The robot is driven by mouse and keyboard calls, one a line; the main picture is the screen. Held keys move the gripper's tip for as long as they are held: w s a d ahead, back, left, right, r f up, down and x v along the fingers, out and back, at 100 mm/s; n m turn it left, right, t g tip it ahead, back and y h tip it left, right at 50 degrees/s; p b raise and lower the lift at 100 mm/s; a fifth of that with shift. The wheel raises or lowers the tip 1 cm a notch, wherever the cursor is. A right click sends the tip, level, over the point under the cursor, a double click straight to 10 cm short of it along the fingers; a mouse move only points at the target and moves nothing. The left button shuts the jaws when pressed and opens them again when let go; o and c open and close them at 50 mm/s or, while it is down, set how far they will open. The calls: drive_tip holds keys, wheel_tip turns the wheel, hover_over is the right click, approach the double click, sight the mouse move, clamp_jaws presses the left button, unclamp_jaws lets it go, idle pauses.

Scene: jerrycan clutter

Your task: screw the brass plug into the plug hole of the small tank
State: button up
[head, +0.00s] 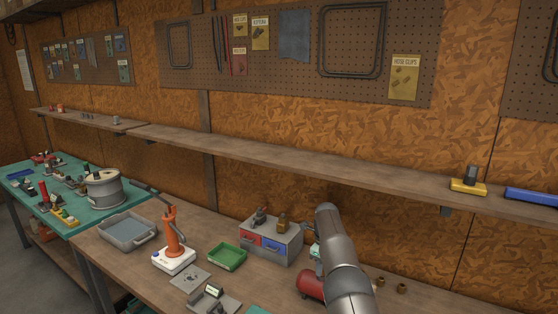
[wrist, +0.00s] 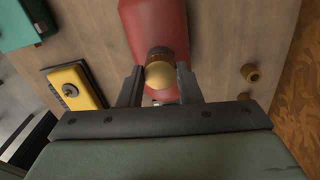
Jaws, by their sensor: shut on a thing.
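The small red tank (wrist: 152,22) lies on the wooden bench in the wrist view. A dark brownish collar (wrist: 160,53) sits at its near end. My gripper (wrist: 159,74) is shut on the rounded brass plug (wrist: 161,82), one dark finger on each side. The plug is in line with the collar and looks close against it; I cannot tell whether its thread is inside the hole, which is hidden. In the head view the red tank (head: 311,284) shows beside my arm, which covers part of it; my gripper and the plug are hidden there.
A brass fitting (wrist: 251,72) stands on the bench right of the tank. A yellow block (wrist: 75,88) and a teal object (wrist: 22,24) lie to the left. In the head view a grey drawer box (head: 283,252) stands left of my arm, with a green tray (head: 227,257) farther left.

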drive_tip(key=o, duration=0.7)
drive_tip(key=shift+c, duration=0.2)
drive_tip(key=shift+r, duration=1.5)
drive_tip(key=o, duration=0.6)
drive_tip(key=shift+c, duration=0.2)
drive_tip(key=c, duration=0.5)
